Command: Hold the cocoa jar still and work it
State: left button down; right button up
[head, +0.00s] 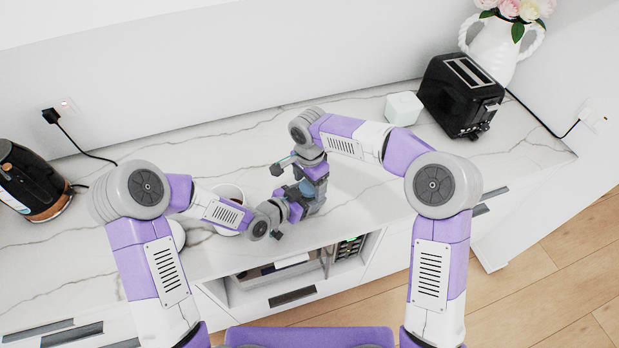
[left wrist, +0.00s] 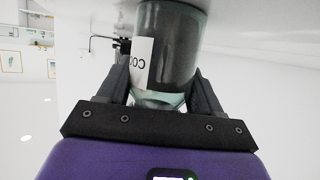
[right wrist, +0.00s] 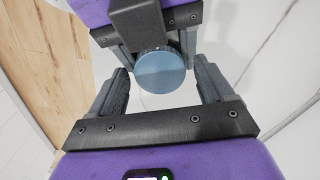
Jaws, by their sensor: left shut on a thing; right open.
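The cocoa jar (left wrist: 178,48) is glass with dark contents and a partly visible white label, seen upside down in the left wrist view. My left gripper (left wrist: 160,78) is shut on its side, one finger on each side. The jar's round blue-grey lid (right wrist: 160,72) faces the right wrist camera; a bluish patch of it (head: 307,187) shows in the head view. My right gripper (right wrist: 162,84) is open, its fingers on either side of the lid with gaps visible. In the head view, the grippers mostly hide the jar. I cannot tell whether it touches the counter.
A white mug (head: 229,193) with dark contents stands left of the grippers, close to my left forearm. A white cube-shaped box (head: 403,107) and a black toaster (head: 462,97) stand at the back right. A black kettle (head: 30,182) is far left. An open compartment (head: 285,278) lies below the counter's front edge.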

jog(key=shift+c, duration=0.5)
jog(key=c, duration=1)
jog(key=n, duration=0.7)
jog(key=o, duration=1.1)
jog(key=shift+o, duration=0.2)
